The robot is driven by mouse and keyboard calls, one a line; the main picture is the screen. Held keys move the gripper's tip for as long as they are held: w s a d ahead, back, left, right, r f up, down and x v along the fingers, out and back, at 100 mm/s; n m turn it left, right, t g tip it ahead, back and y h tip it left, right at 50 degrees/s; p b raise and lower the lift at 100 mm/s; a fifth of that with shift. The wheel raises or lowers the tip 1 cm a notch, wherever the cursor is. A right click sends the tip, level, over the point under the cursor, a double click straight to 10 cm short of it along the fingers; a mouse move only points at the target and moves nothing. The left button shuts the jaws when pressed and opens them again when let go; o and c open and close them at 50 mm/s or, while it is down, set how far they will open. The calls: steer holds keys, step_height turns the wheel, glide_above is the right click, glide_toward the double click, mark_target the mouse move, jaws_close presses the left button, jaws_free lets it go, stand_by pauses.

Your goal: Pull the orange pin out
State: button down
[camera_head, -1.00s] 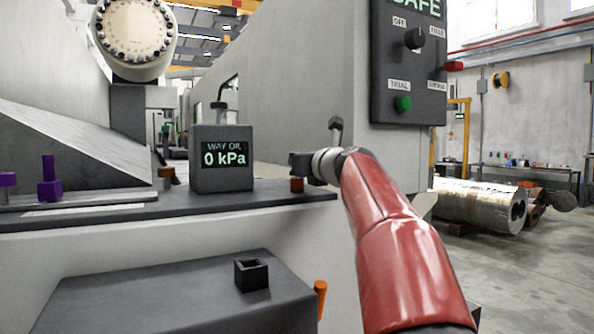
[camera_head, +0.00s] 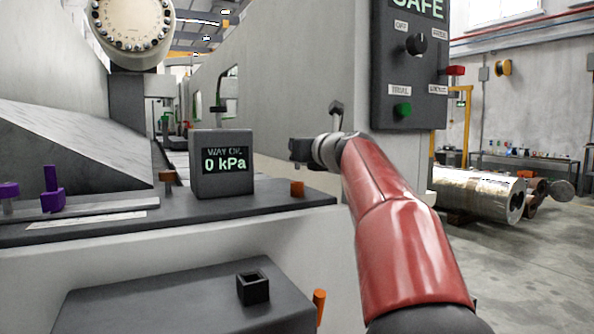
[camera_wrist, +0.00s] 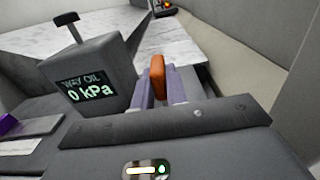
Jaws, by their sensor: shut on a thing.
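The orange pin (camera_wrist: 157,75) shows between the two pale purple fingers of my gripper (camera_wrist: 160,88) in the wrist view, and the fingers are shut on it. In the head view my gripper (camera_head: 300,151) is at the end of my red arm, right of the grey gauge box. An orange piece (camera_head: 297,188) shows just below it, at the right end of the dark ledge. I cannot tell whether the pin's foot is clear of the ledge, and its lower end is hidden in the wrist view.
The grey gauge box (camera_head: 222,178) reading "WAY OIL 0 kPa" stands close on the left. Another orange piece (camera_head: 167,178) and purple pieces (camera_head: 51,190) stand farther left. A small black square socket (camera_head: 253,288) is on the lower block. A control panel (camera_head: 409,75) is at upper right.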

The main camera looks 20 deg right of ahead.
steer(key=shift+r+p, duration=1.25)
steer(key=shift+r, duration=0.15)
